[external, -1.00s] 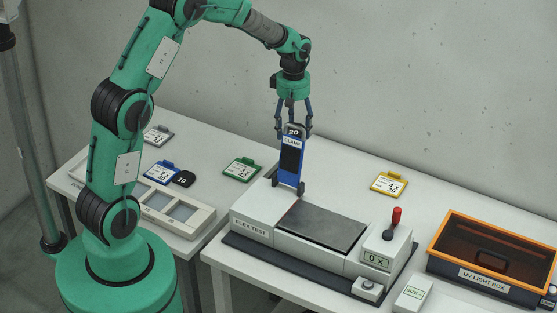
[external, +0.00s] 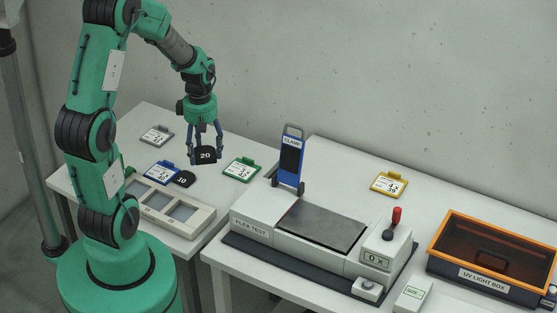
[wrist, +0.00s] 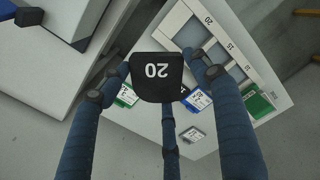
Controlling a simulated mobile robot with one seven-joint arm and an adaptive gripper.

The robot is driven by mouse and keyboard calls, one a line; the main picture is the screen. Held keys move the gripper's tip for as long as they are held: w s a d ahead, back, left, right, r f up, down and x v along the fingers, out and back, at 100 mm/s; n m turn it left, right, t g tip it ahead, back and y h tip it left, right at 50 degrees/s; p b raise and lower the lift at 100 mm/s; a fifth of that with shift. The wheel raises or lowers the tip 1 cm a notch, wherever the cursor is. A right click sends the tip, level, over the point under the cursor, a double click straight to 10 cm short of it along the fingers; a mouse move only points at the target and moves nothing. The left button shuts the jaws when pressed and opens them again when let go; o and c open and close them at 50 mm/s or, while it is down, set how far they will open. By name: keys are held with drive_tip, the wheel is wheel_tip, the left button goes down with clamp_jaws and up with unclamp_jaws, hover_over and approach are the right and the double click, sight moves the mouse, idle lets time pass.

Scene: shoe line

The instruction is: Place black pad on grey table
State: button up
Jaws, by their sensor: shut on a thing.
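The black pad marked 20 (external: 206,155) is held between the fingers of my gripper (external: 206,150). In the wrist view the pad (wrist: 157,78) fills the middle, its number upside down, with the blue-grey fingers around it. My gripper is shut on it above the left table (external: 146,116), whose top is light grey, between the blue and green tags. The pad looks held over the table; a gap beneath it is hard to judge. A second black pad marked 10 (external: 184,179) lies on this table beside the blue tag.
A blue tag (external: 160,172), a green tag (external: 241,169) and a grey tag (external: 157,135) lie on the left table. A slotted tray (external: 172,208) lies at its front. The flex test machine (external: 250,227) with its blue clamp (external: 291,160) stands to the right.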

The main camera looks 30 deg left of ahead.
drive_tip(key=s+a+f+n, duration=0.1)
drive_tip(key=s+a+f, duration=0.15)
drive_tip(key=s, duration=0.45)
wheel_tip(320, 180, down, 15)
drive_tip(key=shift+w+a+r, duration=0.1)
drive_tip(key=shift+a, duration=0.05)
idle(0.3)
idle(0.4)
drive_tip(key=b, duration=0.2)
hover_over(209, 192)
drive_tip(key=shift+w+f, duration=0.1)
drive_tip(key=shift+f, duration=0.7)
drive_tip(key=shift+f, duration=1.75)
drive_tip(key=shift+f, duration=0.1)
